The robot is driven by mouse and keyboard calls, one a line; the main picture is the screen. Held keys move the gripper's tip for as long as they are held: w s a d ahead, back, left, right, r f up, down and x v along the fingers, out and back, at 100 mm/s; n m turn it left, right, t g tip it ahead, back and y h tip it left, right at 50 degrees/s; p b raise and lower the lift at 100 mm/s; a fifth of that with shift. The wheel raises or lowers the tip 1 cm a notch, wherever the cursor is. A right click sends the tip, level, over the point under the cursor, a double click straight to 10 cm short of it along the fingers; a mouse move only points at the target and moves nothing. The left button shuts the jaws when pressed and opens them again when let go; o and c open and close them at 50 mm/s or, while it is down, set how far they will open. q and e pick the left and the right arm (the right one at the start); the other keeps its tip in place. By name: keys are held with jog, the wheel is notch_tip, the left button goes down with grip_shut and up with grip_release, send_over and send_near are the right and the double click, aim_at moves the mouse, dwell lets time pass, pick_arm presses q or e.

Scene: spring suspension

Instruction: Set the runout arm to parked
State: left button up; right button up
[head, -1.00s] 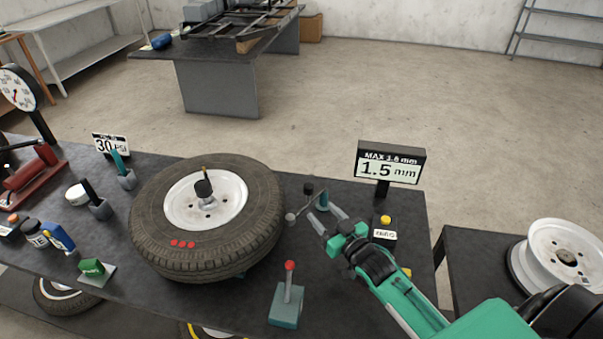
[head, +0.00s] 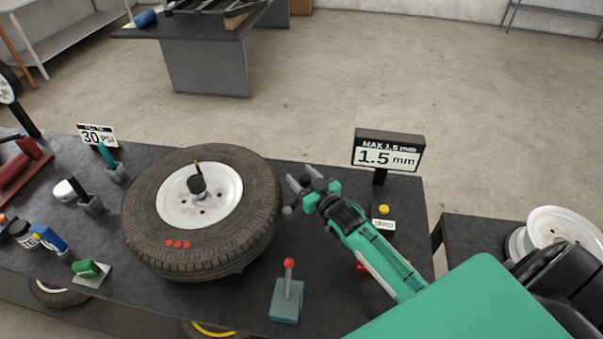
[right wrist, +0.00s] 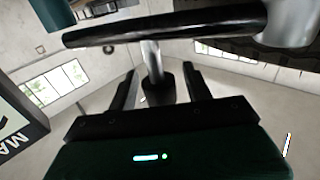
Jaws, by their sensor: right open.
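The runout arm shows in the right wrist view as a dark bar (right wrist: 190,25) across the top. A silver roller (right wrist: 288,22) is at its right end and part of a teal post (right wrist: 50,14) at its left. A silver stem with a dark knob (right wrist: 157,88) hangs from the bar between the fingers of my right gripper (right wrist: 160,82). The fingers are open, with gaps beside the knob. In the head view my right gripper (head: 301,178) hides most of the arm; the roller (head: 288,211) shows close to the tire (head: 200,258). I cannot tell whether they touch. My left gripper is out of view.
A display (head: 388,155) behind the gripper reads 1.5 mm. A yellow button (head: 383,210) stands right of my forearm. A red-knobbed lever (head: 287,290) is at the table's front. Tools and a green switch (head: 91,269) lie left of the tire.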

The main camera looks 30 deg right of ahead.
jog(key=shift+w+a, duration=0.1)
jog(key=shift+w, duration=0.05)
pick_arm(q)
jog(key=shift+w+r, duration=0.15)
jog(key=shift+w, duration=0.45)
pick_arm(e)
grip_shut()
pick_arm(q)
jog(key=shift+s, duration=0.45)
